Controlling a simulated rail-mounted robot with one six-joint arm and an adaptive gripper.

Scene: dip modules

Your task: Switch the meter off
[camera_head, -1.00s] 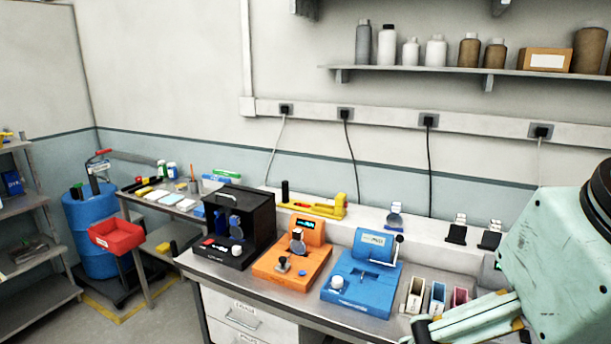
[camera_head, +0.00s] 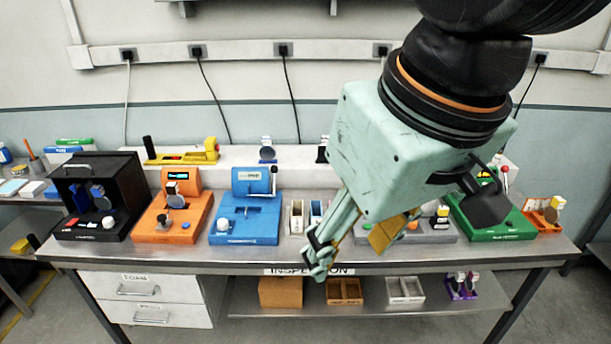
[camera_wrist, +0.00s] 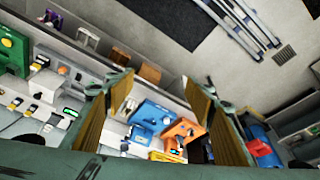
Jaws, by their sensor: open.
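Several bench instruments stand in a row, and I cannot tell which one is the meter. From left they are a black box (camera_head: 97,185), an orange unit with a lit display (camera_head: 172,218), a blue unit (camera_head: 245,218), a grey unit (camera_head: 432,234) partly hidden by my arm, and a green unit (camera_head: 500,222). My gripper (camera_head: 318,264) is open and empty, over the bench's front edge, apart from all of them. In the wrist view its fingers (camera_wrist: 163,110) stand wide apart, with the blue unit (camera_wrist: 150,117) and orange unit (camera_wrist: 185,130) between them.
Small coloured bins (camera_head: 297,216) stand right of the blue unit, behind my gripper. A small orange tray (camera_head: 541,219) is at the far right. A yellow tool (camera_head: 195,153) lies on the raised back ledge. Boxes (camera_head: 281,291) sit on the lower shelf. The bench front strip is mostly clear.

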